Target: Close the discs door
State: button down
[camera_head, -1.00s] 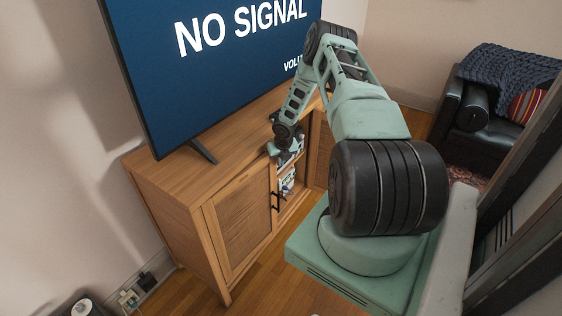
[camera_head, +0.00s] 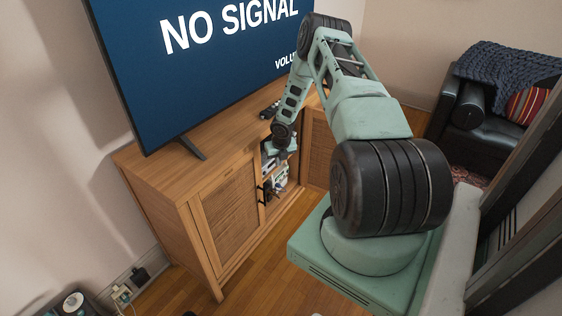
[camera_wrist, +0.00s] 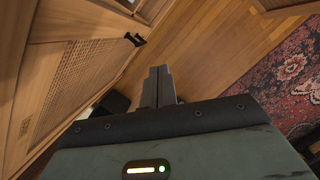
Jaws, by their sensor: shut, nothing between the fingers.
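The wooden cabinet (camera_head: 165,170) stands below the TV. Its left woven door (camera_head: 228,215) is closed, with a black handle at its right edge. The compartment beside it is open, showing white and dark items (camera_head: 275,178). Another woven door panel (camera_head: 318,150) stands at an angle right of the opening, apparently swung out, partly hidden by my arm. My gripper (camera_head: 280,150) is in front of the opening; its fingertips are unclear there. In the wrist view its fingers (camera_wrist: 157,87) are together and empty, over the floor, right of a woven door (camera_wrist: 75,75) with a black handle (camera_wrist: 134,40).
The TV (camera_head: 190,70) stands on the cabinet, with a small dark object (camera_head: 270,110) near the top's edge. A black armchair (camera_head: 490,120) is at the right. A red patterned rug (camera_wrist: 285,80) lies right of the bare wood floor (camera_wrist: 210,50). Sockets and cables (camera_head: 125,290) are at lower left.

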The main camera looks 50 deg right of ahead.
jog(key=d+v, duration=0.1)
jog(key=v, duration=0.8)
jog(key=shift+r, duration=0.2)
jog(key=shift+d, duration=0.1)
jog(key=w+a+r+m, duration=0.25)
jog(key=a+r, duration=0.25)
jog(key=a, duration=0.4)
jog(key=w+a+r+m, duration=0.25)
jog(key=a+r, duration=0.25)
jog(key=a, duration=0.3)
jog(key=s+a+r+m+y, duration=0.15)
jog(key=a+r+m, duration=0.4)
jog(key=a, duration=1.15)
jog(key=s+a+r+m+g, duration=0.1)
jog(key=s+a+r+m, duration=0.1)
jog(key=s+a+r, duration=0.35)
jog(key=s+a+r+m, duration=0.2)
jog(key=s+a, duration=0.4)
jog(key=a, duration=0.2)
jog(key=s+a+r+m, duration=0.1)
jog(key=s+a+m, duration=0.2)
jog(key=s, duration=0.5)
jog(key=s+a+r+m+g, duration=0.1)
jog(key=s+a+m, duration=0.3)
jog(key=s, duration=0.4)
jog(key=shift+s+r+y, duration=0.35)
jog(key=shift+r, duration=0.5)
